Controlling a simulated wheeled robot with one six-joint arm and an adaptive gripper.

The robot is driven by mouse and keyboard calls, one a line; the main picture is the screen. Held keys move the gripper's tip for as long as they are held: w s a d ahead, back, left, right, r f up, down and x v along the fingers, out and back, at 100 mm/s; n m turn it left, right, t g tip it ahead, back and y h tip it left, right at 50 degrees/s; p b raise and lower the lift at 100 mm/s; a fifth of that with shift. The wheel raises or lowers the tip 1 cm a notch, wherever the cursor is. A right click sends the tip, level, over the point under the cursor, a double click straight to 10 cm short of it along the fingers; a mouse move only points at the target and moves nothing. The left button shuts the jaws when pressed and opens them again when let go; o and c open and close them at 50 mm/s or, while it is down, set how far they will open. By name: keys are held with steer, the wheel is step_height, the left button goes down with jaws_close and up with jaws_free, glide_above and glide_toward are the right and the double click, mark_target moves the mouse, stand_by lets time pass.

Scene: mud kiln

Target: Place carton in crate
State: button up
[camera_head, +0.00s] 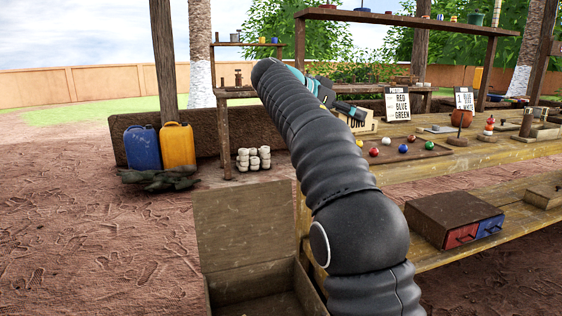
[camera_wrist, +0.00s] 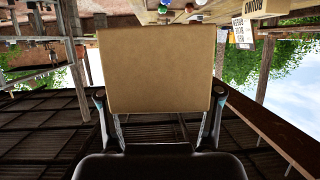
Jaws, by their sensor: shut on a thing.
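A plain brown carton (camera_wrist: 155,70) fills the middle of the wrist view. My gripper (camera_wrist: 160,98) is shut on it, one finger on each side. In the head view my gripper (camera_head: 340,102) is at the far end of my arm, above the back of the workbench. I cannot make out the carton there. An open wooden box with a raised lid (camera_head: 240,225), possibly the crate, stands on the ground at the front, left of the bench. My arm covers part of its right side, and its floor is only partly in view.
The wooden bench (camera_head: 470,155) holds several coloured balls, signs and a lettered wooden box (camera_head: 366,124). A drawer unit (camera_head: 450,217) sits on the lower shelf. Blue (camera_head: 142,147) and yellow (camera_head: 178,146) jerrycans stand at the left. The ground at the front left is clear.

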steer(key=shift+s+r+t, duration=0.15)
steer(key=shift+s+t, duration=0.05)
steer(key=shift+t, duration=0.1)
steer(key=w+a+f+n+t+y, duration=0.8)
steer(key=w+a+f+n+y, duration=0.4)
steer(key=a+f, duration=0.25)
steer(key=a+f+n+y, duration=0.4)
steer(key=a+f, duration=0.4)
steer(key=f, duration=0.1)
steer(key=shift+w+n, duration=0.3)
steer(key=shift+w, duration=0.15)
steer(key=shift+a+g, duration=0.1)
steer(key=shift+g, duration=0.2)
